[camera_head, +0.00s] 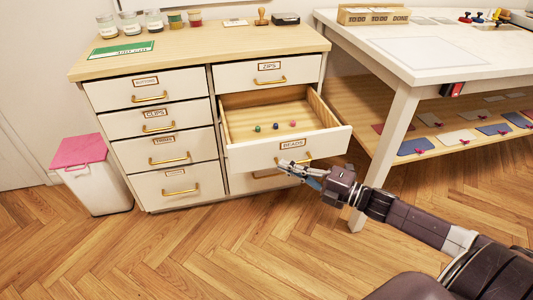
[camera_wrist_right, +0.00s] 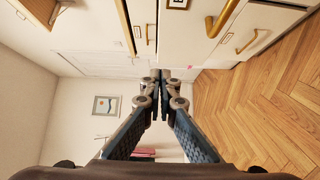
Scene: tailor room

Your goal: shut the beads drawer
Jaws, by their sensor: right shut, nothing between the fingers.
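The beads drawer (camera_head: 250,157) is pulled open in the right column of the white cabinet, second from the top. Its label reads BEADS, and a few small coloured beads (camera_head: 276,126) lie on its wooden floor. My right gripper (camera_head: 284,165) is shut and empty at the drawer's front, near its brass handle, which it partly hides. I cannot tell whether it touches the front. In the right wrist view the closed fingers (camera_wrist_right: 161,76) point along white drawer fronts with brass handles (camera_wrist_right: 222,16). My left gripper is not in view.
The zips drawer (camera_head: 290,76) above and the left-column drawers are shut. Jars and a stamp stand on the cabinet top (camera_head: 190,48). A white table (camera_head: 440,70) with a leg close to my right arm stands at right. A pink-lidded bin (camera_head: 95,185) is at left. The front floor is clear.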

